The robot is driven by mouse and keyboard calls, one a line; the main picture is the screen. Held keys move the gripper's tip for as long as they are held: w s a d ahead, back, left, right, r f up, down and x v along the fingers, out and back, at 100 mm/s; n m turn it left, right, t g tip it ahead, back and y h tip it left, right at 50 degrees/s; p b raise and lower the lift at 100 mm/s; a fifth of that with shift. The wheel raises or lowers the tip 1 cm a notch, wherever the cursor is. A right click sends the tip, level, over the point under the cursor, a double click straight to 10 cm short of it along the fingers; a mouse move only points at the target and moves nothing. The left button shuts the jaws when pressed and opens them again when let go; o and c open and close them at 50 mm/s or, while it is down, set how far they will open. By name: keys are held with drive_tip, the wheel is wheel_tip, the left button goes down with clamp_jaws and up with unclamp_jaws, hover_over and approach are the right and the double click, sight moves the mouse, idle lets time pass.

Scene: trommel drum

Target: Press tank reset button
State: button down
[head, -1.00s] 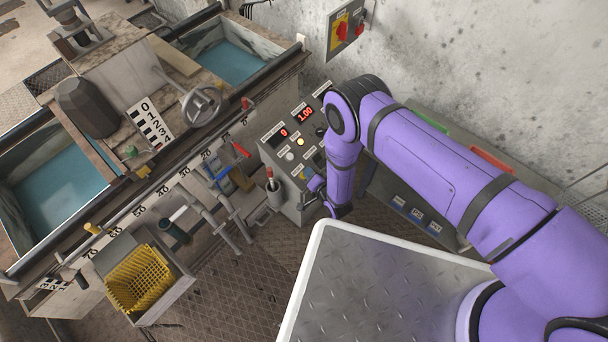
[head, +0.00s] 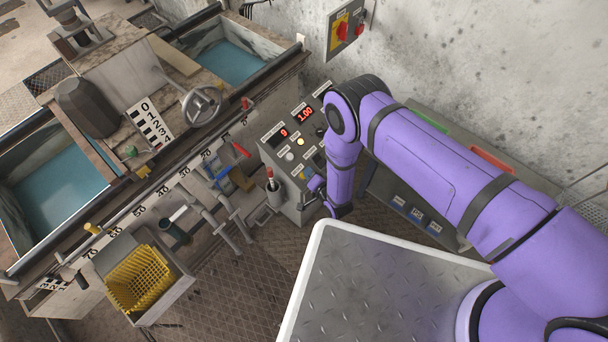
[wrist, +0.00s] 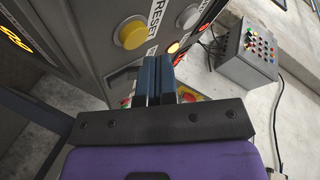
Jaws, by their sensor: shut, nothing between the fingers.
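A dark control panel (head: 293,150) stands against the tank's right end, with red displays and several buttons. In the wrist view, a label reading RESET (wrist: 155,18) sits between a large yellow button (wrist: 132,34) and a white button (wrist: 188,16). I cannot tell which of the two it names. My gripper (wrist: 155,70) is shut and empty, its blue-dark fingertips close to the panel face just below these buttons. I see no clear contact with a button. In the head view my purple arm hides part of the panel's right side and most of the gripper.
A red-handled lever (head: 270,180) stands just left of the panel. A grey box with several coloured buttons (wrist: 250,50) is at the right in the wrist view. A wall box with a red switch (head: 343,32) is above. A metal plate top (head: 370,280) lies in front, below my arm.

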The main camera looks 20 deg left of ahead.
idle(0.4)
drive_tip(key=shift+a+f, duration=0.2)
drive_tip(key=shift+f, duration=0.2)
drive_tip(key=shift+w+a+f, duration=0.15)
drive_tip(key=shift+f, duration=0.2)
idle(0.8)
drive_tip(key=shift+r, duration=0.1)
drive_tip(key=shift+d+r, duration=0.35)
drive_tip(key=shift+r, duration=0.3)
drive_tip(key=r, duration=0.1)
drive_tip(key=d+r, duration=0.1)
drive_tip(key=r, duration=0.1)
drive_tip(key=s+d+r, duration=0.1)
drive_tip(key=shift+s+d+r, duration=0.1)
drive_tip(key=shift+r, duration=0.15)
idle(0.5)
idle(0.6)
